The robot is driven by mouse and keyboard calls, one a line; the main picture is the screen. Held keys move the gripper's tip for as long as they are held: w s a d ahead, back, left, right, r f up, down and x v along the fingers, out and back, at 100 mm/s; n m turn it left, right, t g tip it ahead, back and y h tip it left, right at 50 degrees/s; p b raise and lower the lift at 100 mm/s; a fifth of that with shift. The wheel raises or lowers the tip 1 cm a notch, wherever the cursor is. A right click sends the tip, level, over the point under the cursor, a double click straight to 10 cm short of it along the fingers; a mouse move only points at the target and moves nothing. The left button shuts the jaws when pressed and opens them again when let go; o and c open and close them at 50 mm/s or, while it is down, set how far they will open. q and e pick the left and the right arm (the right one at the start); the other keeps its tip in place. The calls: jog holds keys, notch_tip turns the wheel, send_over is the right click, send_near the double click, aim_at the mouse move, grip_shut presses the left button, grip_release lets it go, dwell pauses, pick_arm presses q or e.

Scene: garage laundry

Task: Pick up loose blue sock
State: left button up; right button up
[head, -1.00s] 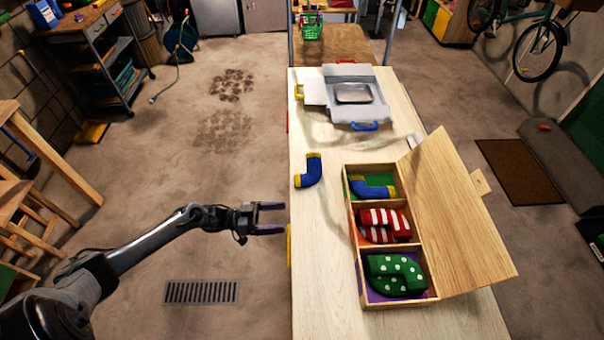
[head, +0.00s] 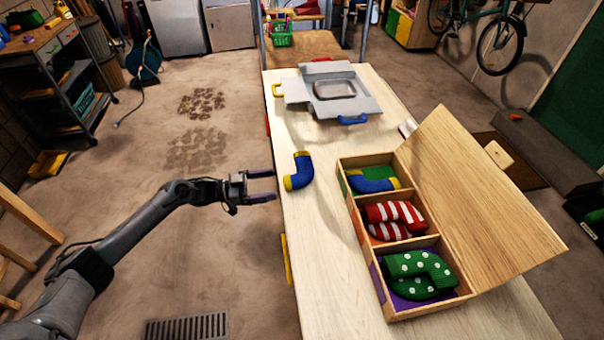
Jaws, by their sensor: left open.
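The loose blue sock (head: 300,172), with yellow cuff and toe, lies on the wooden table (head: 315,240) near its left edge. My left gripper (head: 268,186) is open and empty beside the table's left edge, its fingers pointing right toward the sock, a short gap away. A wooden box (head: 378,270) to the right has three compartments: a blue-and-yellow sock (head: 374,183) in the far one, red-and-white striped socks (head: 392,214) in the middle, green dotted socks (head: 418,266) in the near one. My right gripper is out of view.
The box's wooden lid (head: 480,200) stands open to the right. A grey folding case (head: 325,95) with coloured handles lies at the table's far end. The tabletop around the loose sock is clear. Floor lies open left of the table.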

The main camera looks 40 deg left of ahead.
aim_at(284, 180)
pick_arm(q)
jog(key=b+x, duration=0.1)
jog(key=x, duration=0.5)
jog(key=shift+s+r, duration=0.1)
jog(key=shift+r, duration=0.05)
jog(key=c, duration=1)
jog(key=shift+c, duration=0.3)
